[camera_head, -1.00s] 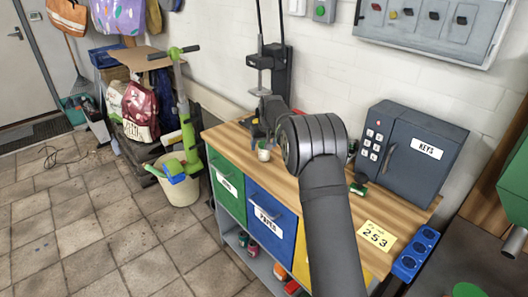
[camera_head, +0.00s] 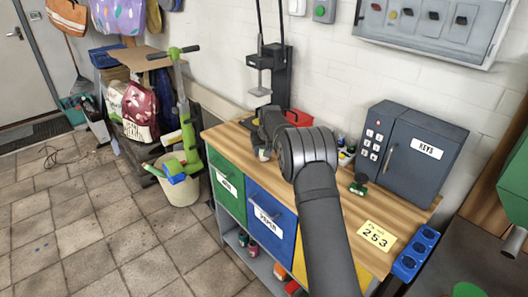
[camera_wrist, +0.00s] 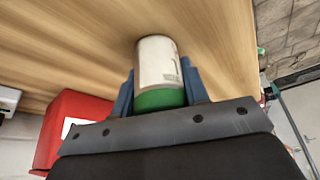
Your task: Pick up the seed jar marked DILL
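A small jar with a white label and a green end (camera_wrist: 160,72) stands on the wooden workbench in the wrist view. The writing on its label is not legible from here. My gripper (camera_wrist: 160,85) has a blue-grey finger on each side of this jar, with no clear gap on either side. In the head view my gripper (camera_head: 263,153) is low at the bench's left part, and it mostly hides the jar.
A red box (camera_head: 298,117) and a black press (camera_head: 268,75) stand behind my gripper. A small green item (camera_head: 358,185) and a dark key safe (camera_head: 410,145) are to the right. Several small containers (camera_head: 345,152) stand by the wall. The bench front is fairly clear.

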